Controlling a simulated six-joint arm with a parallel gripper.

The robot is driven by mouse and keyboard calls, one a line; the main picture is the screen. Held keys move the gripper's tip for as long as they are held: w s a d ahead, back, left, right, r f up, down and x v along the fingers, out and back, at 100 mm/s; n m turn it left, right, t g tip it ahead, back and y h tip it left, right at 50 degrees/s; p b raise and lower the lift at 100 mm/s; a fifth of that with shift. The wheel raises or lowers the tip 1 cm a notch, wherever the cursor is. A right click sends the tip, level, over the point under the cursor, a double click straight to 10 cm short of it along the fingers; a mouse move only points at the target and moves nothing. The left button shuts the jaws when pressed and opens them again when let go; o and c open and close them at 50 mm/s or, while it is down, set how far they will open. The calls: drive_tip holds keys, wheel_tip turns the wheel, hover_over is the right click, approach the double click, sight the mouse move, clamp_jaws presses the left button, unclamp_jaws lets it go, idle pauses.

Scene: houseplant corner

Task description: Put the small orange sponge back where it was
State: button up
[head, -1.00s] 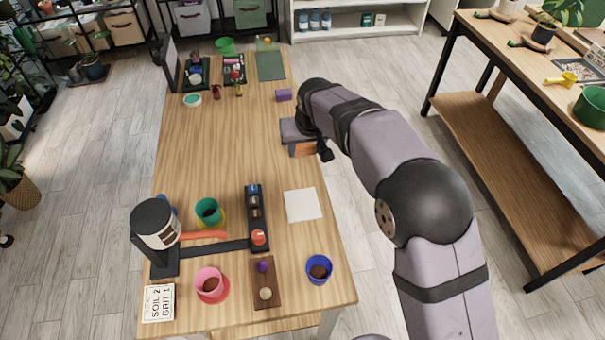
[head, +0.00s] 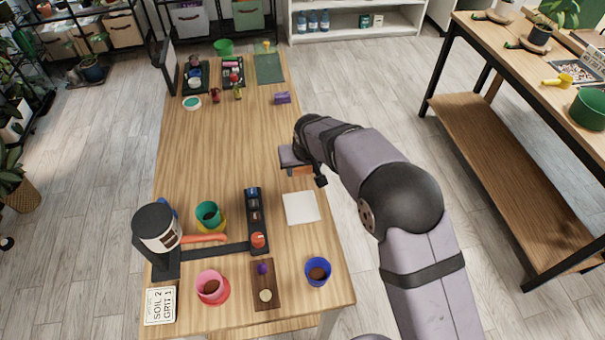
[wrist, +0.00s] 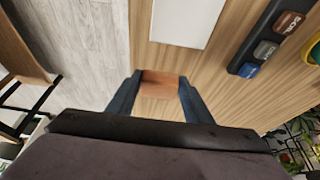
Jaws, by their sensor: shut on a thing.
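My gripper (head: 298,170) is over the right side of the wooden table, behind the white square pad. It is shut on the small orange sponge (head: 303,170), which shows as an orange-brown block below my gripper. In the wrist view the sponge (wrist: 163,84) sits between the two dark fingers of my gripper (wrist: 160,88). The white pad (head: 301,208) lies flat and bare on the table; it also shows in the wrist view (wrist: 187,20). I cannot tell how high the sponge is above the table.
A black rack (head: 254,225) with several labelled slots lies left of the pad. A blue pot (head: 318,271) stands in front of it. A purple block (head: 281,98) lies farther back. The table's middle (head: 215,145) is clear. The table's right edge is close to my gripper.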

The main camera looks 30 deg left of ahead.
sight(302, 175)
drive_tip(key=shift+f+p, duration=0.3)
drive_tip(key=shift+f, duration=1.25)
drive_tip(key=shift+f, duration=0.2)
drive_tip(key=o, duration=1)
drive_tip(key=shift+r, duration=0.2)
drive_tip(key=shift+s+d+r, duration=0.1)
drive_tip(key=shift+r, duration=0.35)
drive_tip(key=b+v, duration=0.2)
drive_tip(key=v, duration=0.9)
